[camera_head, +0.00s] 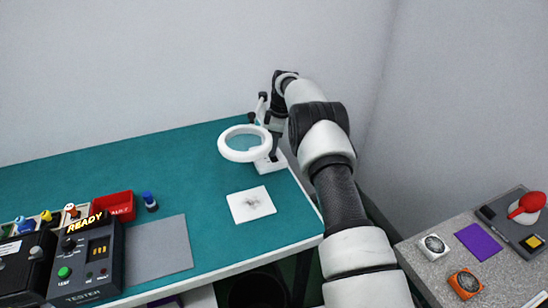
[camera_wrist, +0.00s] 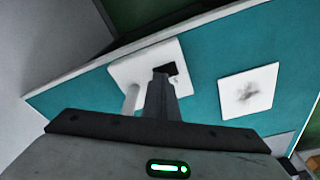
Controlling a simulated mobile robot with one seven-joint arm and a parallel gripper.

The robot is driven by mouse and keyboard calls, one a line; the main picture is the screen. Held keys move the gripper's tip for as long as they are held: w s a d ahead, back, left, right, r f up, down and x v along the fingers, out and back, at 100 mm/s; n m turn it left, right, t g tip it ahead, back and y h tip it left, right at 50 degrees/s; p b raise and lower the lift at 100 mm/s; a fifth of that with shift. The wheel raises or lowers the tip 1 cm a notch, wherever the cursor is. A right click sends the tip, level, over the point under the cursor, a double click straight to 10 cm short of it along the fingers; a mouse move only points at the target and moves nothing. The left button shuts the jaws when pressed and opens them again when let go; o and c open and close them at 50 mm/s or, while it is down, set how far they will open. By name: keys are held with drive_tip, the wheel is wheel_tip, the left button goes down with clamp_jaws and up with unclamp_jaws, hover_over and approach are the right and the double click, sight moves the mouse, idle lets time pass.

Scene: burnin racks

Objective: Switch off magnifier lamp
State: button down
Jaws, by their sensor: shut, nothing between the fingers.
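The magnifier lamp has a white ring head (camera_head: 245,144) around a clear lens, and a white base (camera_head: 270,163) at the back right of the teal bench. In the wrist view, the base (camera_wrist: 128,72) is a white plate with a dark patch on it. A white post-like part (camera_wrist: 131,98) rises beside my fingers. My gripper (camera_wrist: 161,74) is shut and empty, pointing down over the base at the dark patch. I cannot tell whether the fingertips touch it. In the head view my gripper (camera_head: 275,148) is behind the ring, partly hidden. Whether the lamp is lit is unclear.
A white square pad with a dark smudge (camera_head: 251,204) lies in front of the lamp. A tester (camera_head: 86,260), a red bin (camera_head: 115,206) and a blue-capped bottle (camera_head: 150,201) stand at the left. A grey side table (camera_head: 455,285) is at the right. The bench's back middle is clear.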

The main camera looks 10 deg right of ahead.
wheel_tip(320, 180, up, 7)
drive_tip(key=p, duration=0.3)
drive_tip(key=shift+f, duration=0.15)
idle(0.6)
drive_tip(key=s+r+m+t, duration=0.1)
drive_tip(key=s+r+m, duration=0.15)
drive_tip(key=r, duration=0.65)
drive_tip(key=s+r+m, duration=0.1)
drive_tip(key=s+r, duration=0.3)
drive_tip(key=r, duration=0.5)
drive_tip(key=s+r+m+t+h, duration=0.15)
drive_tip(key=s+r+m, duration=0.25)
drive_tip(key=s+r, duration=0.7)
drive_tip(key=s+r+m+t, duration=0.1)
drive_tip(key=s+m, duration=0.2)
drive_tip(key=s, duration=1.3)
drive_tip(key=s+f+m+t, duration=0.1)
drive_tip(key=s+f+m, duration=0.2)
drive_tip(key=s, duration=0.9)
drive_tip(key=shift+s+f+m+p, duration=0.25)
drive_tip(key=shift+f+m+p, duration=0.15)
drive_tip(key=shift+f, duration=0.5)
